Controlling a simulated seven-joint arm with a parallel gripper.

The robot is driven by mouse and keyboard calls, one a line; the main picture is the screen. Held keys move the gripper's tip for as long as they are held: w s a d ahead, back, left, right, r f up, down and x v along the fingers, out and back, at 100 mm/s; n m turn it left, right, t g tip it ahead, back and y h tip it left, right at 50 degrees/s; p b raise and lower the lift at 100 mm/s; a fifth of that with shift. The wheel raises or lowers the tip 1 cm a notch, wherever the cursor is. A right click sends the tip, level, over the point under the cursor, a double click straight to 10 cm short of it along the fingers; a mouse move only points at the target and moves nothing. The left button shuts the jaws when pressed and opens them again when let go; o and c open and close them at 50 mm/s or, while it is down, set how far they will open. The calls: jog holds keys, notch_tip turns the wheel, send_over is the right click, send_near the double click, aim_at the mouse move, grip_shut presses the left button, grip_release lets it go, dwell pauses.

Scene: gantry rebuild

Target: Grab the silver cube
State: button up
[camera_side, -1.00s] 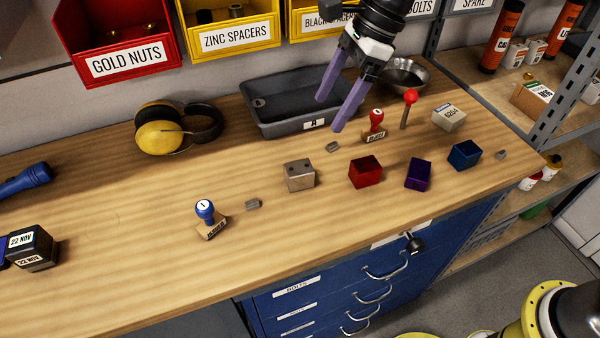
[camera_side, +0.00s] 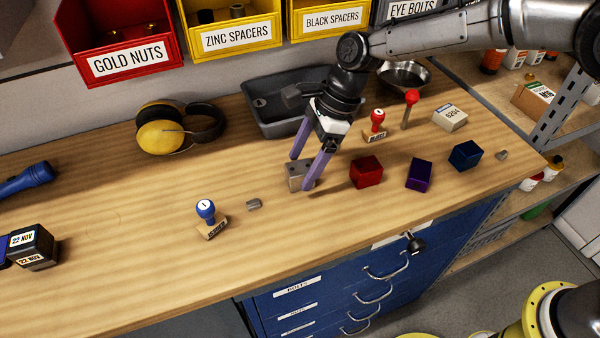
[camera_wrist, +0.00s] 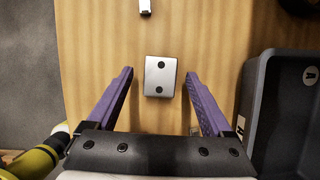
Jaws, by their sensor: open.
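The silver cube (camera_side: 296,178) stands on the wooden bench in the side view, partly hidden behind my gripper's fingers. In the wrist view the silver cube (camera_wrist: 160,76) shows its top face with two dark holes, lying between the lines of the two fingers and a little beyond their tips. My gripper (camera_side: 300,174) points down at the cube with its purple fingers spread, one on each side of it in the picture. In the wrist view my gripper (camera_wrist: 159,72) is open and empty, with clear gaps between each finger and the cube.
A red block (camera_side: 366,172), a purple block (camera_side: 418,175) and a blue block (camera_side: 465,155) stand to the right. A blue-handled stamp (camera_side: 208,218) and a small metal piece (camera_side: 254,204) are to the left. A grey tray (camera_wrist: 252,95) lies behind.

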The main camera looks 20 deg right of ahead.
jog(key=shift+x, duration=0.95)
jog(key=shift+r, duration=0.1)
grip_shut()
